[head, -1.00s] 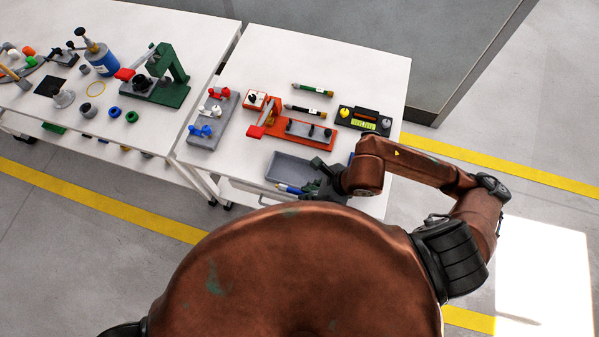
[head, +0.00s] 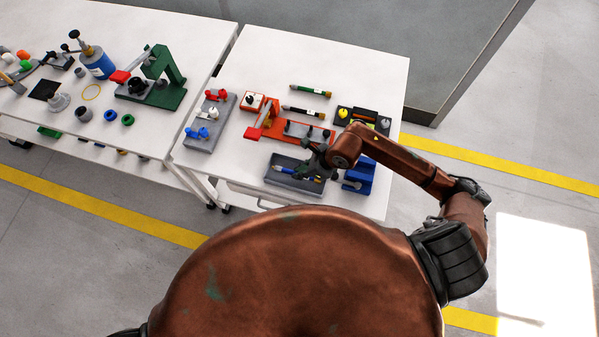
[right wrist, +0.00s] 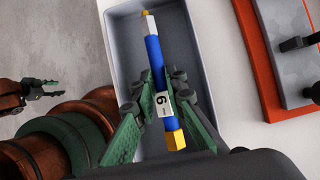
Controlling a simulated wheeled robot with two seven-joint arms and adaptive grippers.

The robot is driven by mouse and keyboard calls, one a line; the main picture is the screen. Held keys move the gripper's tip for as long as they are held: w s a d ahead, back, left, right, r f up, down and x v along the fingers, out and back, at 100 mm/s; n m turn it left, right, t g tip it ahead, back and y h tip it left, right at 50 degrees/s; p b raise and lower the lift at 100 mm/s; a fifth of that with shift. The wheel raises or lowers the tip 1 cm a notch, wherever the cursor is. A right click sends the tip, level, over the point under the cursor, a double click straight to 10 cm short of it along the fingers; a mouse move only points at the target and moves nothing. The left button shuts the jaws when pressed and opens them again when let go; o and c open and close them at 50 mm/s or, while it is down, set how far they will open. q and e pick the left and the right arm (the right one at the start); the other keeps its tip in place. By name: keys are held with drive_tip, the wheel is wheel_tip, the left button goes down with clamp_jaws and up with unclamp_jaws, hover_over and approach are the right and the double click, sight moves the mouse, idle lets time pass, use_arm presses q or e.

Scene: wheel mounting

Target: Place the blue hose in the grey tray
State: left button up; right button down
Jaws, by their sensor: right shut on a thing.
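The blue hose (right wrist: 154,55) has yellow ends, white bands and a white label marked 6. My right gripper (right wrist: 162,88) is shut around it near the label. In the right wrist view the hose lies lengthwise over the inside of the grey tray (right wrist: 124,50); I cannot tell whether it touches the floor. In the head view my right gripper (head: 312,160) is over the right part of the grey tray (head: 292,188) and hides some of it. My left gripper (right wrist: 40,89) shows at the left of the right wrist view, open and empty, away from the tray.
A blue stand (head: 359,177) is just right of the tray. Behind the tray is a red fixture (head: 262,125) with a grey plate. A grey block with coloured knobs (head: 209,125) is at the left. Green (head: 310,91) and black (head: 304,112) hoses lie farther back.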

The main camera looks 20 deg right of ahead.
drive_tip(key=shift+f, duration=0.55)
drive_tip(key=shift+f, duration=0.15)
drive_tip(key=c, duration=2)
unclamp_jaws()
drive_tip(key=shift+o, duration=0.2)
drive_tip(key=shift+r, duration=0.2)
drive_tip(key=v, duration=1.2)
drive_tip(key=shift+p, duration=0.4)
